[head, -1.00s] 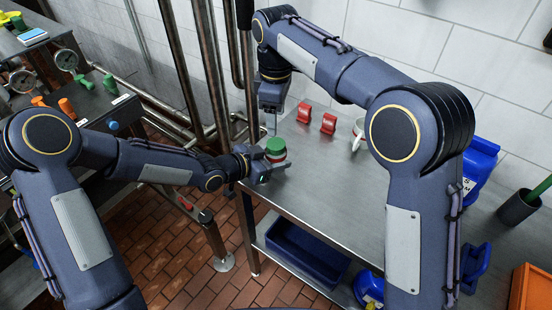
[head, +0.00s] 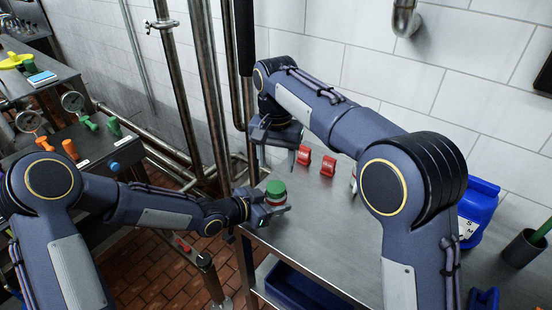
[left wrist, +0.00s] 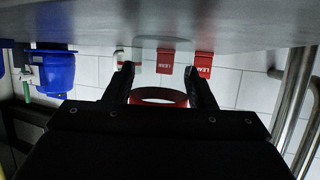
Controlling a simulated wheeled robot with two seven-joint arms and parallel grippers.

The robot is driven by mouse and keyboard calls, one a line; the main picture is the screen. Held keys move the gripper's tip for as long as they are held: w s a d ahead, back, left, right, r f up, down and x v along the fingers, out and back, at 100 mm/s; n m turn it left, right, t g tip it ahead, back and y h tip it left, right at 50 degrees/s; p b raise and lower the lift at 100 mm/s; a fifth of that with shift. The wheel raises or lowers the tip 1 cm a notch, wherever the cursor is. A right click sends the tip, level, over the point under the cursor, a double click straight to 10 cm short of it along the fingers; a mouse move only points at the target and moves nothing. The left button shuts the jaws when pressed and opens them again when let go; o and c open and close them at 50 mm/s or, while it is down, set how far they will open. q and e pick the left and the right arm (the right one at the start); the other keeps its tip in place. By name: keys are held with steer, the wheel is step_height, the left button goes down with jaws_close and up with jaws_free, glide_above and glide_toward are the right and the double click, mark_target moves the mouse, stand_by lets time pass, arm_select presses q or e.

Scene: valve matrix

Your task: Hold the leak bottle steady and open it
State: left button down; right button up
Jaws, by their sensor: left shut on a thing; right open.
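The leak bottle (head: 275,198) has a green cap (head: 275,187) and a reddish band below it. It stands upright at the left corner of the steel table. My left gripper (head: 272,210) reaches in from the left and is shut on the bottle below the cap. In the left wrist view its two fingers lie on either side of the bottle's red ring (left wrist: 158,96). My right gripper (head: 280,150) is open and empty, fingers down, above and behind the cap and apart from it. The bottle's lower part is hidden by the left gripper in the head view.
Two red LEAK markers (head: 328,165) stand on the steel table (head: 310,235) behind the bottle. A blue container (head: 479,208) and a dark cup (head: 524,248) are at the right. Vertical pipes (head: 205,90) rise behind the table's left edge. The table's middle is clear.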

mark_target(276, 187)
steer(key=m, duration=1)
steer(key=shift+m, duration=0.3)
steer(key=m, duration=1.1)
steer(key=shift+f+m, duration=0.3)
steer(key=shift+f, duration=3.65)
